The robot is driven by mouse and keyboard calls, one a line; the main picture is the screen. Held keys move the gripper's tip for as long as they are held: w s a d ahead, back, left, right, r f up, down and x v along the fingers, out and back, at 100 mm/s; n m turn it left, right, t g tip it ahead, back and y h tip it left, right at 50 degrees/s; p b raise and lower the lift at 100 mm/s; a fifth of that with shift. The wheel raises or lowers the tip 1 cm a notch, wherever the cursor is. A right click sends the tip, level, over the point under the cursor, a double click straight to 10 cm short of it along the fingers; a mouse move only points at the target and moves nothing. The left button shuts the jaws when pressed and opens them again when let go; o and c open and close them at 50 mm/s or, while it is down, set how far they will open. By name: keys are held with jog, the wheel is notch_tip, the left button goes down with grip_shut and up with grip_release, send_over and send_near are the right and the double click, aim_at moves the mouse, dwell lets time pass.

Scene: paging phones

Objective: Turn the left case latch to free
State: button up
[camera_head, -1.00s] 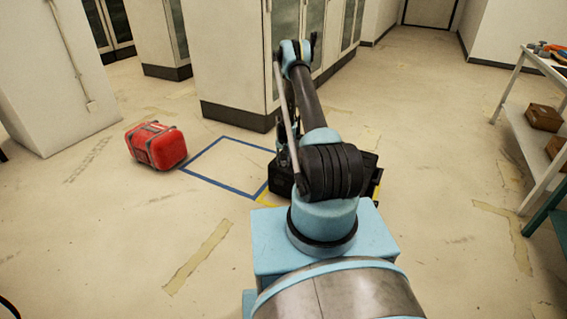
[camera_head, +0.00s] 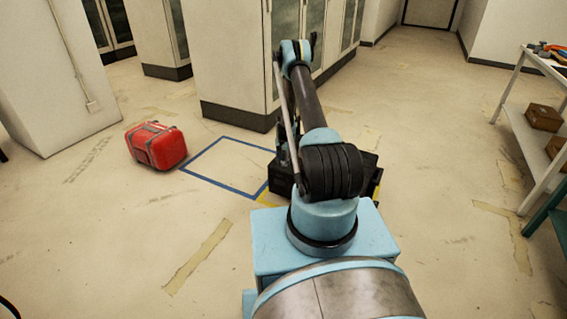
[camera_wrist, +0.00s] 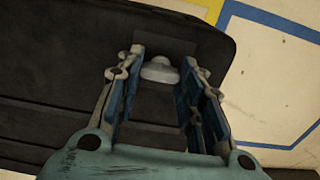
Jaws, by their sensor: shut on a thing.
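The dark case (camera_wrist: 60,70) fills much of the wrist view. In the head view the case (camera_head: 368,172) stands on the floor, largely hidden behind my arm. A small pale grey latch knob (camera_wrist: 160,71), which I take as the left case latch, sits near the case's edge. My gripper (camera_wrist: 163,58) has its two blue-padded fingers on either side of the knob, shut on it. The fingers partly cover the knob's sides, and its turn angle cannot be told. The latch is hidden in the head view.
Blue tape (camera_head: 215,140) marks a square on the floor beside the case. A red case (camera_head: 157,146) lies to the left. Cabinets (camera_head: 235,65) stand behind, and a shelf table (camera_head: 535,130) stands at the right. Open floor lies between.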

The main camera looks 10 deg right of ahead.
jog(key=o, duration=1.1)
jog(key=shift+c, duration=0.2)
notch_tip(320, 180, up, 12)
